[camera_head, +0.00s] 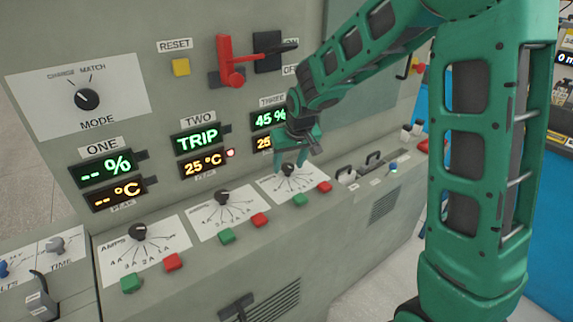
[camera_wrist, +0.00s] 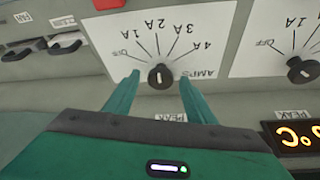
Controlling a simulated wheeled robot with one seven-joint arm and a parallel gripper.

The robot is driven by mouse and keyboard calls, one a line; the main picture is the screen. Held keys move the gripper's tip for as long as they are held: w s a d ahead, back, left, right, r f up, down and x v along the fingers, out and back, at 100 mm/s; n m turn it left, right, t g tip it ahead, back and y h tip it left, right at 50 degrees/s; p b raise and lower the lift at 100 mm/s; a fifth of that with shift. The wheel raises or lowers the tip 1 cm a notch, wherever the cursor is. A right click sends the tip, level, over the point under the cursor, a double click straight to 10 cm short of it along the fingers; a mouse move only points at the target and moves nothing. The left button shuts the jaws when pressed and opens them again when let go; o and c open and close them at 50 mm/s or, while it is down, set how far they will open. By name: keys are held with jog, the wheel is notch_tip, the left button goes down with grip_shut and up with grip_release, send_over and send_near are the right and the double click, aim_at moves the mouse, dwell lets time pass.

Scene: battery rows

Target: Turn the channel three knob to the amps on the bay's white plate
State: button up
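The channel three knob (camera_head: 288,170) is a black round dial on a white panel marked AMPS, below the display labelled THREE. In the wrist view the knob (camera_wrist: 160,76) has a white pointer mark, and its scale reads OFF, 1A, 2A, 3A and 4A upside down. The pointer mark looks near vertical; I cannot tell its exact setting. My gripper (camera_head: 293,160) is over the knob. In the wrist view its green fingers (camera_wrist: 158,79) are apart, one on each side of the knob, with visible gaps. I cannot make out a bay plate with an amps value.
The channel two knob (camera_head: 222,197) and channel one knob (camera_head: 138,231) stand to the left. Green (camera_head: 300,200) and red (camera_head: 324,187) buttons lie just in front of the channel three dial. A red lever (camera_head: 231,62) sticks out above. Black-handled switches (camera_head: 373,160) stand to the right.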

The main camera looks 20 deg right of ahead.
jog(key=shift+r, duration=0.1)
jog(key=v, duration=1)
jog(key=shift+r, duration=0.2)
jog(key=shift+s, duration=0.15)
jog(key=s+d+m+g+h, duration=0.15)
jog(key=s+d+m, duration=0.25)
jog(key=s+d, duration=1.25)
jog(key=s+d+f+m+g+y, duration=0.1)
jog(key=s+f+m+g, duration=0.2)
jog(key=s, duration=1.5)
jog(key=shift+f, duration=0.4)
jog(key=shift+s+y, duration=0.1)
jog(key=shift+y, duration=0.15)
